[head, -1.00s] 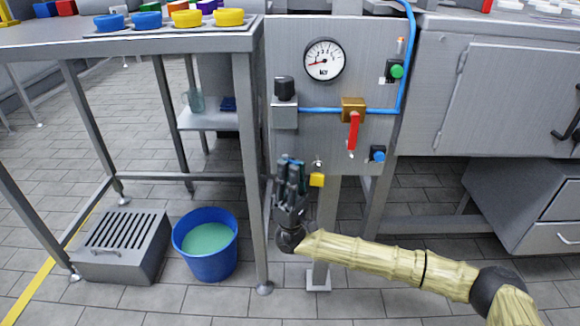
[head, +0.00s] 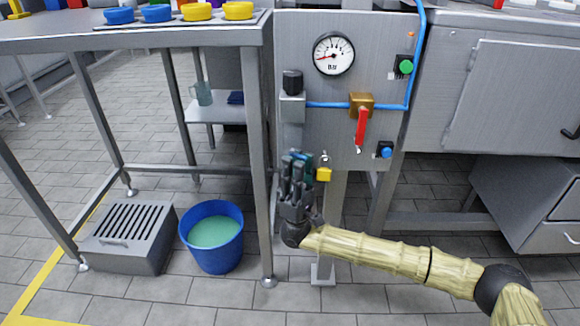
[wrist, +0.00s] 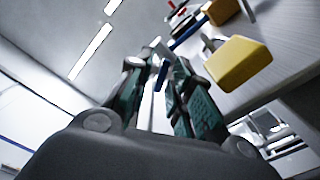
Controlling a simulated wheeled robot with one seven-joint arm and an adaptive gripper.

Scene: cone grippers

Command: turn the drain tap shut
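My gripper (head: 297,158) points upward in front of the lower left edge of the grey panel (head: 375,30), below the black-capped unit (head: 292,84). In the wrist view its two fingers (wrist: 158,66) stand apart with a gap between them, so it looks open. A small dark blue piece (wrist: 164,73) shows between the fingertips; I cannot tell whether it is the drain tap or whether the fingers touch it. In the head view my fingers hide what lies directly behind them. I cannot clearly make out the drain tap in either view.
A yellow padlock (head: 323,175) hangs just right of my fingers, also large in the wrist view (wrist: 238,64). A brass valve (head: 361,103) with a red lever (head: 361,127) pointing down is on the blue pipe (head: 325,105). A table leg (head: 261,190) and blue bucket (head: 213,240) stand left.

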